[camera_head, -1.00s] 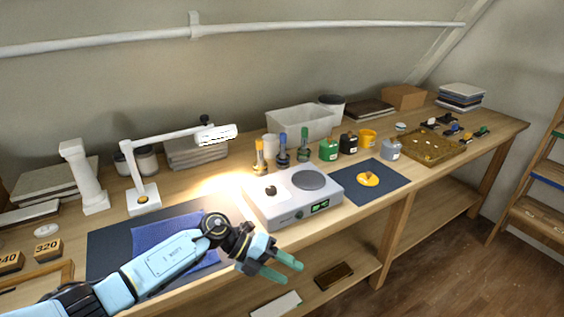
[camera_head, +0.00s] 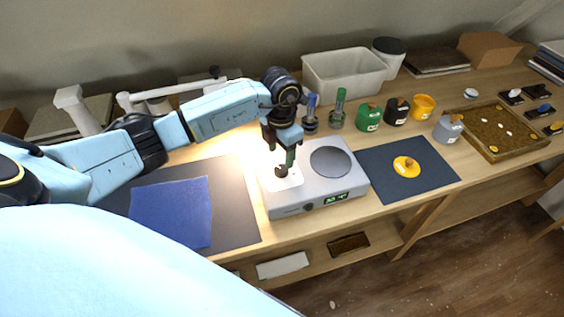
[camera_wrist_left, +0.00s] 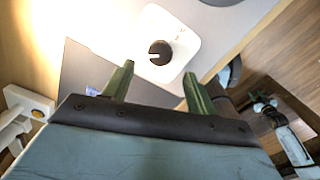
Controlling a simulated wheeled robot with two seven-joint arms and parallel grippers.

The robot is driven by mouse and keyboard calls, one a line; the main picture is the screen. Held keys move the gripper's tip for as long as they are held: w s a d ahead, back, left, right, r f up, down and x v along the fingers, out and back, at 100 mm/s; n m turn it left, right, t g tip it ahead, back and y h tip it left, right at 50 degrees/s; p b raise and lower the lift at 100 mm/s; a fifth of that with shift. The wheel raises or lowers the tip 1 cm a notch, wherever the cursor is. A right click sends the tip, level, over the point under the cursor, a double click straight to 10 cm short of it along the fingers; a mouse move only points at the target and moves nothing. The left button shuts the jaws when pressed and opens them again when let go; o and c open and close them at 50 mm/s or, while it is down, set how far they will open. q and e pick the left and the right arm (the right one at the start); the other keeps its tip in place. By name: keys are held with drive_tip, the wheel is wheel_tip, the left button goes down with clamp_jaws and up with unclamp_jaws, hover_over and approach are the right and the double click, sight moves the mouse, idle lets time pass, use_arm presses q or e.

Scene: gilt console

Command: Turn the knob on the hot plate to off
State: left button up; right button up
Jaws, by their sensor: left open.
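The grey hot plate (camera_head: 318,190) stands on the wooden bench, with a round dark heating disc (camera_head: 330,161) and a lit green display (camera_head: 336,198) on its front. On its left top is a white square with a dark round knob (camera_head: 282,172). The knob also shows in the left wrist view (camera_wrist_left: 160,52), with a pale mark on it. My left gripper (camera_head: 288,162) points down above the knob, partly covering it. In the left wrist view its green fingers (camera_wrist_left: 158,74) are apart, with nothing between them; I cannot tell whether they touch the knob.
Bottles with blue and green tops (camera_head: 337,110) stand close behind the hot plate. A dark mat (camera_head: 430,165) with a yellow item lies to its right, and a blue cloth (camera_head: 172,212) to its left. A white lamp (camera_head: 126,102) stands behind my left arm.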

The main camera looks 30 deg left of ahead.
sight(281, 169)
use_arm(q)
wheel_tip(281, 169, down, 4)
drive_tip(key=shift+f, duration=0.95)
drive_tip(key=shift+c, duration=0.5)
drive_tip(key=shift+w, duration=0.1)
drive_tip(key=c, duration=0.9)
use_arm(e)
drive_tip(key=shift+w+d+r, duration=0.15)
drive_tip(key=shift+w+d, duration=0.05)
drive_tip(key=shift+w, duration=0.45)
